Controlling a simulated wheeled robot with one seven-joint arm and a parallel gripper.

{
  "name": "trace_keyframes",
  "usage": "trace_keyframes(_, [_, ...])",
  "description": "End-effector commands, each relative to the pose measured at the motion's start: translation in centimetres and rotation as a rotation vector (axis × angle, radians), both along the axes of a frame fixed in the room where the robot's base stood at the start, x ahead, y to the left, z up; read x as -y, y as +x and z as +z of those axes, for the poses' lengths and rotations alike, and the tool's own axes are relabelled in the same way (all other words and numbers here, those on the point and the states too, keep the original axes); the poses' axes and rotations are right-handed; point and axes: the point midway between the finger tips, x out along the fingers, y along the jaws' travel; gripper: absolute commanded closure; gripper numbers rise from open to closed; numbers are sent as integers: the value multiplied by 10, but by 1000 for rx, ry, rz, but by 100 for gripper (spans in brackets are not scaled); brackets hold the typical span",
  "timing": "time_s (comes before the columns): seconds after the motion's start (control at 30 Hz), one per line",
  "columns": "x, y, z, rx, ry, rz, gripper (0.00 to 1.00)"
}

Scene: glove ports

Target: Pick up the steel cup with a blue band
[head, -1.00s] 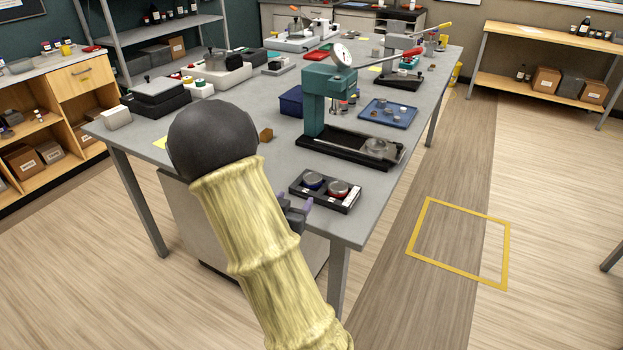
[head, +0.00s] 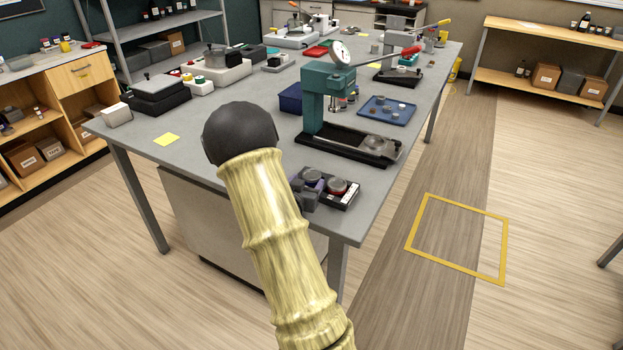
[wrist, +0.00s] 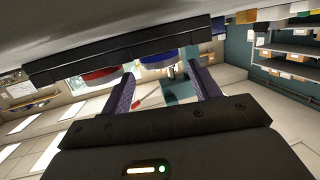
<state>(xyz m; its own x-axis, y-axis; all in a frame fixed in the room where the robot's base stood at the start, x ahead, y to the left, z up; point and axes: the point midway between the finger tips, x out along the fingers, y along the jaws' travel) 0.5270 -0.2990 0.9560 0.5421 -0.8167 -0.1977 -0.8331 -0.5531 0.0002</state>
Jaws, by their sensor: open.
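The steel cup with a blue band (wrist: 158,59) shows in the wrist view at the black tray (wrist: 110,48), between and just beyond my fingertips. In the head view this cup (head: 312,175) is partly hidden by my fingers. My gripper (wrist: 163,72) is open, with one purple finger on each side of the blue-banded cup. I cannot tell whether either finger touches it. In the head view my gripper (head: 313,186) is at the tray's left end.
A steel cup with a red band (head: 338,186) sits in the same tray, close to the right of the blue-banded one. A teal press (head: 326,95) on a black base stands just behind. A yellow note (head: 167,139) lies on the grey table (head: 215,140).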

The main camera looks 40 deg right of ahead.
Motion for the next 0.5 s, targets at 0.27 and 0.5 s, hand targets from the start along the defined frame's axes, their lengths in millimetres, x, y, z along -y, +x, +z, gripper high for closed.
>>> trace_keyframes(0.27, [25,16,-4,0,0,0,39])
trace_keyframes(0.5, [24,17,-5,0,0,3,39])
